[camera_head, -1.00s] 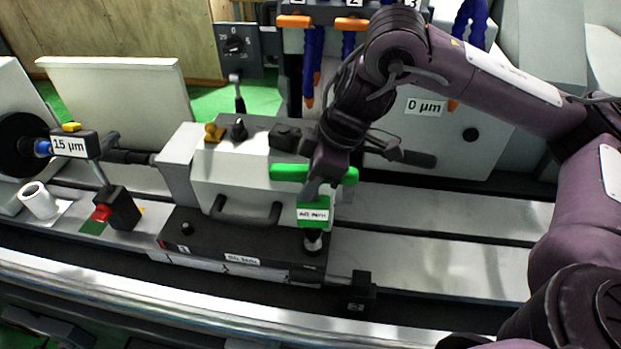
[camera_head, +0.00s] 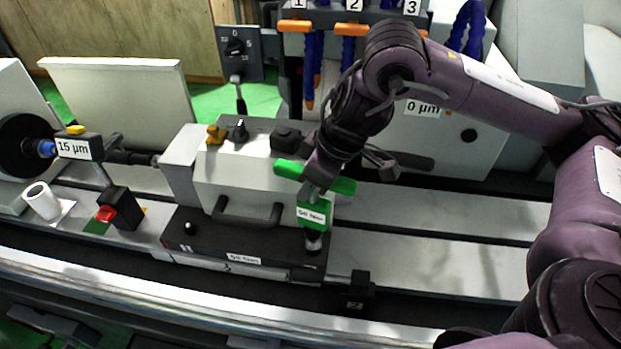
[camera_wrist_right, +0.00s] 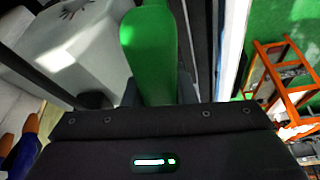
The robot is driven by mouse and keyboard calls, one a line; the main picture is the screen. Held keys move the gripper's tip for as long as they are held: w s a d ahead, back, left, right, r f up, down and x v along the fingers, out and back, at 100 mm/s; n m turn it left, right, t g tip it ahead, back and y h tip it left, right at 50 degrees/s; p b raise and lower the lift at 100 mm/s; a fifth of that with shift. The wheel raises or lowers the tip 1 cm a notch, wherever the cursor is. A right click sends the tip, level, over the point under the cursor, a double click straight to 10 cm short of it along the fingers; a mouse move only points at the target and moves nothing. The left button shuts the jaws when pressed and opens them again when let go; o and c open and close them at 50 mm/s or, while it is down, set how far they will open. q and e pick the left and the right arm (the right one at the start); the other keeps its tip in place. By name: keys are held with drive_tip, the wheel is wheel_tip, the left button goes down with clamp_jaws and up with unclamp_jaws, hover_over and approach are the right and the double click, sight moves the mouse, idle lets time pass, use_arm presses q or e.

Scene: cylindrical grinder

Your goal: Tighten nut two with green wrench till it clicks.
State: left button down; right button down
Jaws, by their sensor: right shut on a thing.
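The green wrench (camera_head: 313,213) stands upright with a T-shaped handle and a white label reading about 50 Nm. Its lower end is on or just over the right-hand nut (camera_head: 313,242) on the tailstock's dark base; the wrench hides the contact. My right gripper (camera_head: 318,182) is shut on the wrench's green handle from above. In the right wrist view the green handle (camera_wrist_right: 155,50) runs up from between the jaws. A second nut (camera_head: 190,228) sits at the left of the base. Which of them is nut two I cannot tell. My left gripper is out of view.
The grey tailstock body (camera_head: 250,180) with its black handle (camera_head: 247,218) stands just left of the wrench. Blue hoses (camera_head: 313,65) hang behind. The rail to the right (camera_head: 430,260) is clear.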

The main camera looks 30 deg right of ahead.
drive_tip(key=shift+s+f, duration=0.15)
drive_tip(key=shift+f, duration=0.15)
drive_tip(key=shift+r+n, duration=0.1)
drive_tip(key=shift+n, duration=0.3)
drive_tip(key=shift+w+d+r+p, duration=0.1)
drive_tip(key=shift+w+r+p, duration=0.15)
drive_tip(key=shift+r+p, duration=0.65)
drive_tip(key=shift+s+r+p, duration=0.1)
drive_tip(key=shift+r+p, duration=1.45)
drive_tip(key=shift+r, duration=0.3)
